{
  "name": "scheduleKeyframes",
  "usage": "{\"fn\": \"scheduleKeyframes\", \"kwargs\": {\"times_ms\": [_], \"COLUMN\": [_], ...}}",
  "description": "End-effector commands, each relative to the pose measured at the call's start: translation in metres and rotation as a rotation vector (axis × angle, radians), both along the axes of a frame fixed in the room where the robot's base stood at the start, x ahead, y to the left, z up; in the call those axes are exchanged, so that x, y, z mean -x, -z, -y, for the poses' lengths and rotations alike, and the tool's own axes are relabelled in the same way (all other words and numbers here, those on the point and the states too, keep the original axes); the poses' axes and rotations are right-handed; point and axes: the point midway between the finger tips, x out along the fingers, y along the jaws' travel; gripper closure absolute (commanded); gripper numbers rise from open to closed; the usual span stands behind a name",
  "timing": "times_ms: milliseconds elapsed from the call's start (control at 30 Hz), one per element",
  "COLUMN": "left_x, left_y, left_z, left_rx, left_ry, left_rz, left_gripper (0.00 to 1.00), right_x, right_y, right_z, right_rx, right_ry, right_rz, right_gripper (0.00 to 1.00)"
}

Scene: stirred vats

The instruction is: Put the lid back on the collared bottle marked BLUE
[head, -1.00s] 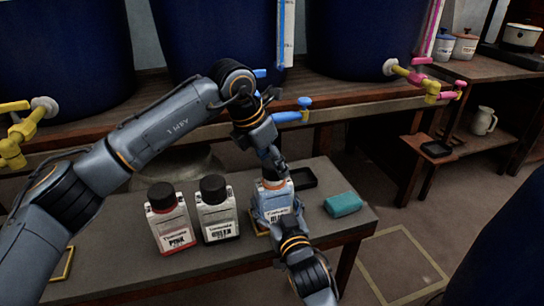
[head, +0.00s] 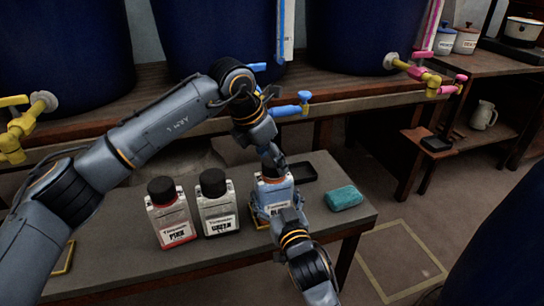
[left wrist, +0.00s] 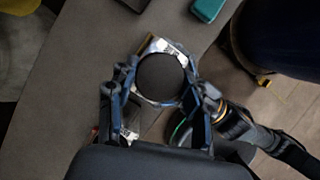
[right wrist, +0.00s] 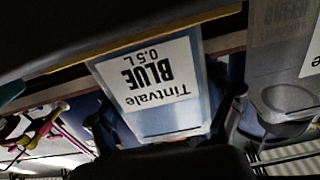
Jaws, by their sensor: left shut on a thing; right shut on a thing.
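The bottle marked BLUE (head: 270,198) stands at the right part of the low table. Its label (right wrist: 150,80) reads upside down in the right wrist view. My right gripper (head: 284,214) is shut on the bottle's body from the near side. My left gripper (head: 273,166) reaches down from above and is shut on a dark round lid (left wrist: 160,78). The lid is over the bottle's top, with the bottle's shoulders showing around it. The fingers hide the neck and collar, so I cannot tell whether the lid is seated.
Black-capped bottles, one marked PINK (head: 172,222) and one beside it (head: 217,214), stand left of the BLUE bottle. A black tray (head: 303,171) lies behind it, and a teal block (head: 343,198) to its right. Vats with taps stand behind the table.

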Motion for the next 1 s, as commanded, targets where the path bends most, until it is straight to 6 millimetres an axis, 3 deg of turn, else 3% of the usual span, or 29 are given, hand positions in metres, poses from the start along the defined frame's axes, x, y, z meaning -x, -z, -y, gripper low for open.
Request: {"fn": "scheduleKeyframes", "kwargs": {"times_ms": [200, 233, 333, 733, 867, 1000], "left_x": [0.000, 0.000, 0.000, 0.000, 0.004, 0.011], "left_y": [0.005, 0.004, 0.004, -0.001, -0.017, -0.045], "left_z": [0.000, 0.000, 0.000, -0.002, -0.007, -0.016], "left_rx": [0.000, 0.001, 0.000, 0.001, 0.000, 0.001], "left_ry": [-0.001, 0.000, 0.000, 0.000, -0.002, -0.002], "left_rz": [0.000, 0.001, 0.000, 0.002, 0.004, 0.005], "left_gripper": [0.66, 0.43, 0.23, 0.23, 0.23, 0.23], "right_x": [0.000, 0.000, 0.000, 0.000, 0.000, 0.000], "right_y": [0.000, 0.000, 0.000, 0.000, 0.000, 0.000], "right_z": [0.000, 0.000, 0.000, 0.000, 0.000, 0.000], "right_rx": [0.000, 0.000, 0.000, 0.000, 0.000, 0.000], "right_ry": [0.000, 0.000, 0.000, 0.000, 0.000, 0.000], "right_rz": [0.000, 0.000, 0.000, 0.000, 0.000, 0.000], "right_gripper": [0.76, 0.76, 0.76, 0.76, 0.76, 0.76]}}
